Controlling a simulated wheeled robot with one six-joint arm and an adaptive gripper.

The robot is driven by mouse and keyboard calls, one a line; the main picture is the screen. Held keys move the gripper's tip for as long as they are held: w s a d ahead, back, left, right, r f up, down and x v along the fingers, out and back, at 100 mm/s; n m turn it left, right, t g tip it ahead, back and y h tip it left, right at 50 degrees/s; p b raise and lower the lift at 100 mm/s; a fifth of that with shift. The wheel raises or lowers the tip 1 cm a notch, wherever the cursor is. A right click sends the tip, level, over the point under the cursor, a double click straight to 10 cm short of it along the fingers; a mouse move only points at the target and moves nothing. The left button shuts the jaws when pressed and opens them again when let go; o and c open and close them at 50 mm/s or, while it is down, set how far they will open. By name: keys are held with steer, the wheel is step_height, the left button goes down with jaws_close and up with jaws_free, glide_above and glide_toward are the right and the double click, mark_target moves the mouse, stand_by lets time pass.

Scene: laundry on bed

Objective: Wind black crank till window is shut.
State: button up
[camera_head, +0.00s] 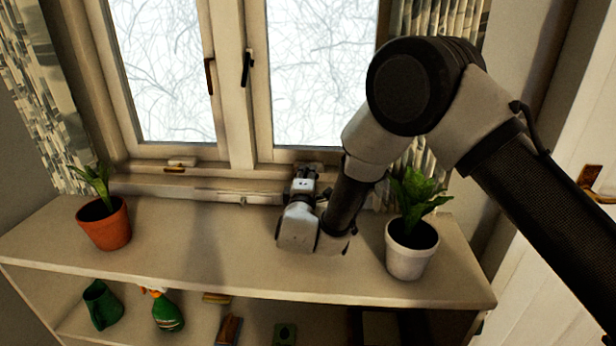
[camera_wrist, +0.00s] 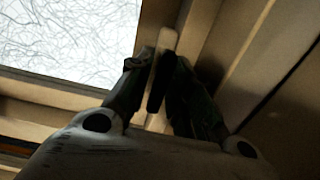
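The window (camera_head: 237,110) has two tall panes in pale frames, and it stands behind the shelf top. I cannot tell how far a sash stands open. My gripper (camera_head: 304,172) is low at the sill, under the right pane. In the wrist view my gripper (camera_wrist: 154,65) has its two dark fingers close together. A narrow black piece (camera_wrist: 159,82), which looks like the crank, shows between them, nearer the right finger. Whether both fingers touch it is unclear. The crank is hidden by my gripper in the head view.
A plant in an orange pot (camera_head: 104,227) stands left on the shelf top. A plant in a white pot (camera_head: 409,251) stands close to the right of my arm. A black window handle (camera_head: 247,68) is on the middle frame.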

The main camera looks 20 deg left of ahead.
steer(key=v, duration=1.1)
steer(key=shift+s+d, duration=0.2)
steer(key=shift+s, duration=0.2)
